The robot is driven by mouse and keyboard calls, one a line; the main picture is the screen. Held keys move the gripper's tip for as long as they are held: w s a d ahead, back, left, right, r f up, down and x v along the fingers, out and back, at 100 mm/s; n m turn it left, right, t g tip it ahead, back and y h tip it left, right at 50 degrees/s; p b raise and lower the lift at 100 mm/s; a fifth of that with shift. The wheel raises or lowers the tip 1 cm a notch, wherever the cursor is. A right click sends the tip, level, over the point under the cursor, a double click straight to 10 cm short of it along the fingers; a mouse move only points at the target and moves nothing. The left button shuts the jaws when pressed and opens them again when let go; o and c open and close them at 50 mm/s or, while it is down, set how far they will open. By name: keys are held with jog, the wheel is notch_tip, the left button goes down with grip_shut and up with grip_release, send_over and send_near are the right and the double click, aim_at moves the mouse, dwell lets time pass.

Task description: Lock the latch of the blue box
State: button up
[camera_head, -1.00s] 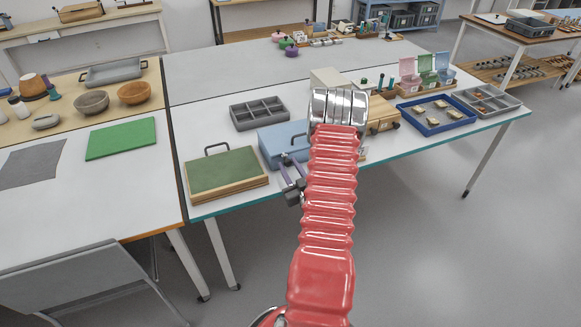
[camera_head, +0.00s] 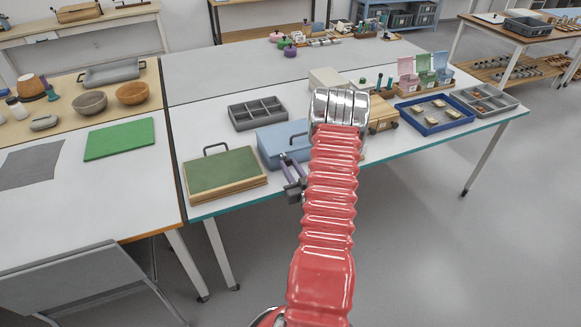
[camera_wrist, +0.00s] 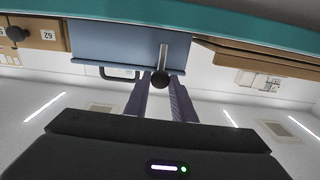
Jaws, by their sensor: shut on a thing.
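The blue box (camera_head: 278,145) stands near the front edge of the table, partly hidden by my arm. In the wrist view, which is upside down, its blue front (camera_wrist: 110,42) fills the upper middle. The latch (camera_wrist: 163,58) is a thin metal bar with a dark round knob on that front. My gripper (camera_wrist: 161,88) has its two purple-grey fingers on either side of the knob, shut on the latch. In the head view my gripper (camera_head: 290,165) is at the box's front; the latch itself cannot be made out there.
A green board in a wooden frame (camera_head: 222,170) lies close left of the box. A wooden drawer box (camera_head: 382,112) stands to its right, beyond my arm. A grey divided tray (camera_head: 258,113) lies behind. The blue tray (camera_head: 436,115) holds several sherds.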

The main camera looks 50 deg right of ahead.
jog(key=shift+d, duration=0.1)
grip_shut()
jog(key=o, duration=1)
grip_release()
jog(key=shift+s, duration=0.15)
jog(key=v, duration=1.3)
jog(key=shift+s+a, duration=0.15)
jog(key=shift+a, duration=0.15)
jog(key=shift+f, duration=0.1)
